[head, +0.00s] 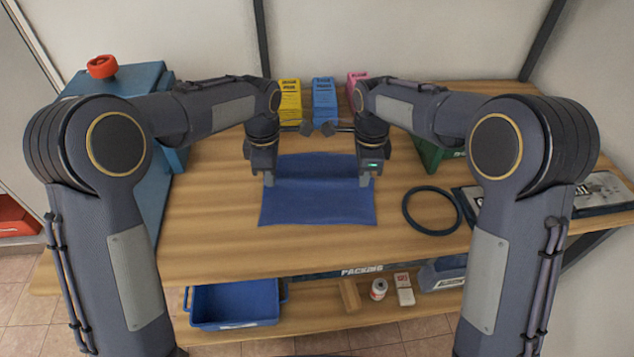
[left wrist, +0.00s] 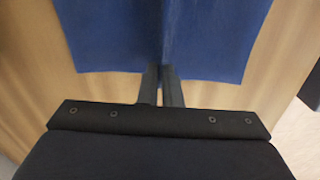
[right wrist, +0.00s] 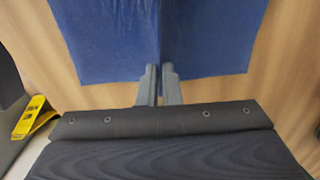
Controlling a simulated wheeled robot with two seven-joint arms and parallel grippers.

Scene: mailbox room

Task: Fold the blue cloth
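The blue cloth (head: 318,207) lies on the wooden table, with a crease running across it from one gripper to the other. My left gripper (head: 268,179) is at the cloth's left edge and my right gripper (head: 366,179) is at its right edge. In the left wrist view the fingers are close together on the edge of the cloth (left wrist: 110,38), with a ridge of cloth running from between them. In the right wrist view the fingers pinch the opposite edge of the cloth (right wrist: 105,40) in the same way.
A black ring (head: 432,210) lies right of the cloth. Yellow (head: 290,101), blue (head: 324,100) and pink (head: 355,80) boxes stand behind. A blue cabinet with a red knob (head: 102,67) is at the left. A blue bin (head: 234,304) sits on the lower shelf. The table's front is clear.

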